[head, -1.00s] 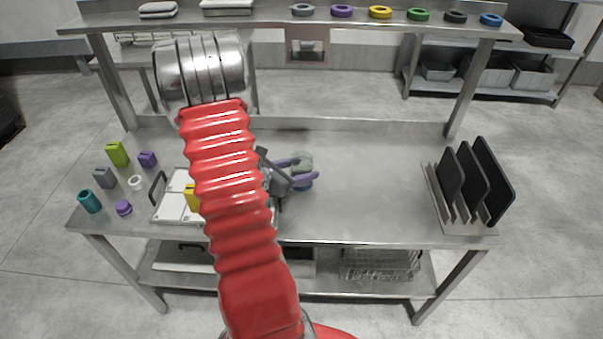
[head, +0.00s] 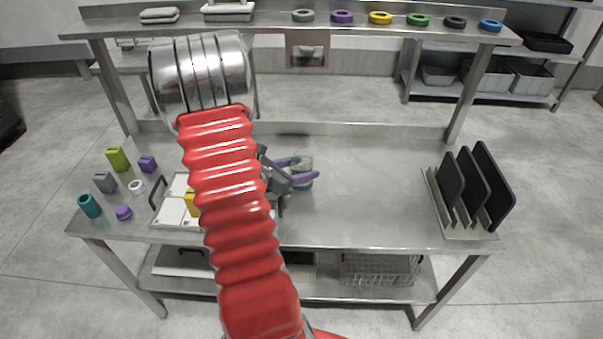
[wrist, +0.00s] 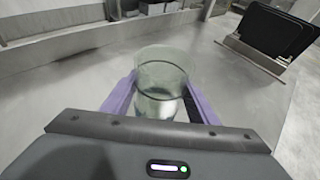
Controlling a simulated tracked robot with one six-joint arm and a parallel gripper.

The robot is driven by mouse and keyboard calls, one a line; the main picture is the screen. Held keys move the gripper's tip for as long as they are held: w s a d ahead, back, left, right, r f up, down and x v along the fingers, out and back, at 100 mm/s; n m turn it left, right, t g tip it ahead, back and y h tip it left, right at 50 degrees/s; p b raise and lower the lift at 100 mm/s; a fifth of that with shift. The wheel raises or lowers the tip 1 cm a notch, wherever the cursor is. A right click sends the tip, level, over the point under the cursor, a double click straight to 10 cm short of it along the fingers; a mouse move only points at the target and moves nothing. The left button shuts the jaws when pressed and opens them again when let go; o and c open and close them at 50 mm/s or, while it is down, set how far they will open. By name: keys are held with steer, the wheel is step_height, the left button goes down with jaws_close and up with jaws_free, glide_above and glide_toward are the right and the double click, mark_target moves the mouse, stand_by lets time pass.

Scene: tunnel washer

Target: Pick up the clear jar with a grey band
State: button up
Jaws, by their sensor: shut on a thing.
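The clear jar (wrist: 161,82) stands between the two purple fingers of my gripper (wrist: 160,105) in the wrist view. It is see-through with a faint green tint and an open rim, and it looks upright. A finger presses on each side of it. In the head view the jar (head: 305,163) shows small behind the purple fingers of my gripper (head: 302,170), over the middle of the steel table. The grey band is not clear in either view. I cannot tell whether the jar's base touches the table.
A tray (head: 172,212) with a yellow block (head: 192,203) lies left of my gripper, partly behind my arm. Several small coloured pieces sit at the table's left. A rack with black boards (head: 470,187) stands at the right. The tabletop (head: 370,190) between is clear.

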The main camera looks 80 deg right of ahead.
step_height(320, 180, up, 8)
stand_by(0.5)
steer(key=shift+f, duration=0.15)
stand_by(0.3)
